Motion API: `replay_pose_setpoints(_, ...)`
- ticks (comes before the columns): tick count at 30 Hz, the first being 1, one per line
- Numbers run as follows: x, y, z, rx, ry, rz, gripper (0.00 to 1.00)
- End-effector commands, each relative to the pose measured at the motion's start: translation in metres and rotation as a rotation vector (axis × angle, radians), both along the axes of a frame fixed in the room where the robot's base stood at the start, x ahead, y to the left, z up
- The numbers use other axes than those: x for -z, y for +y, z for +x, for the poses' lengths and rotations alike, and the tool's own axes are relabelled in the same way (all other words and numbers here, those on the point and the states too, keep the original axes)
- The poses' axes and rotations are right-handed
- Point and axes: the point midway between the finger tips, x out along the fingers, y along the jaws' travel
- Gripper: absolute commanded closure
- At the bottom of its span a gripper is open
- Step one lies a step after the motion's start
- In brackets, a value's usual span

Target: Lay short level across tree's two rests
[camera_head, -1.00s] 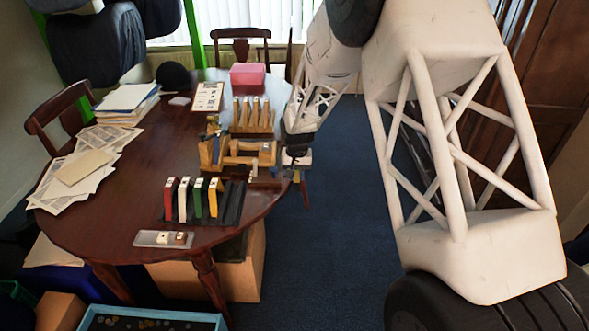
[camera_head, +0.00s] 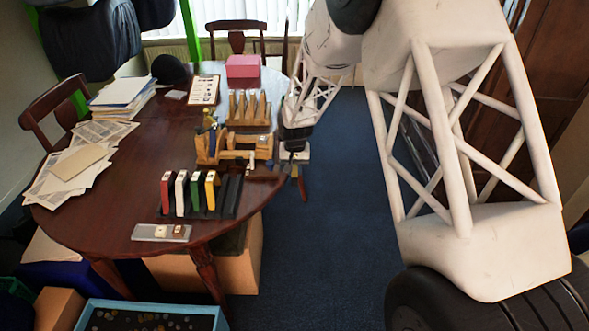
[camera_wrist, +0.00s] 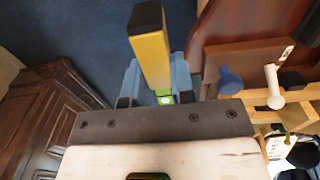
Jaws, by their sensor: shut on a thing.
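My gripper (camera_wrist: 163,92) is shut on a yellow level (camera_wrist: 152,58) with a black end cap and a green vial near the jaws. The blue fingers sit on both sides of it. In the head view my gripper (camera_head: 295,150) is at the right edge of the table, beside the wooden tree (camera_head: 232,146); the level is not clear there. Part of a wooden stand (camera_wrist: 240,54), with a blue knob and a white peg, shows to the right of the level in the wrist view. The level is apart from this stand. The two rests are not clear to me.
A black rack (camera_head: 230,196) holds several coloured upright pieces on the near part of the table (camera_head: 110,215). A slotted wooden rack (camera_head: 249,108) and a pink box (camera_head: 242,66) stand behind the tree. Blue carpet (camera_head: 335,220) lies open to the right.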

Motion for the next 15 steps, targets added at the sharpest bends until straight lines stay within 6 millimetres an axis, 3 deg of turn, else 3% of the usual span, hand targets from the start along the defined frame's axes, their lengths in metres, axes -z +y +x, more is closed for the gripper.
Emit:
replay_pose_setpoints(8,0.0,-0.018,0.019,0.035,0.0,0.0,1.0)
replay_pose_setpoints(15,0.002,-0.062,0.06,0.109,-0.001,0.0,1.0)
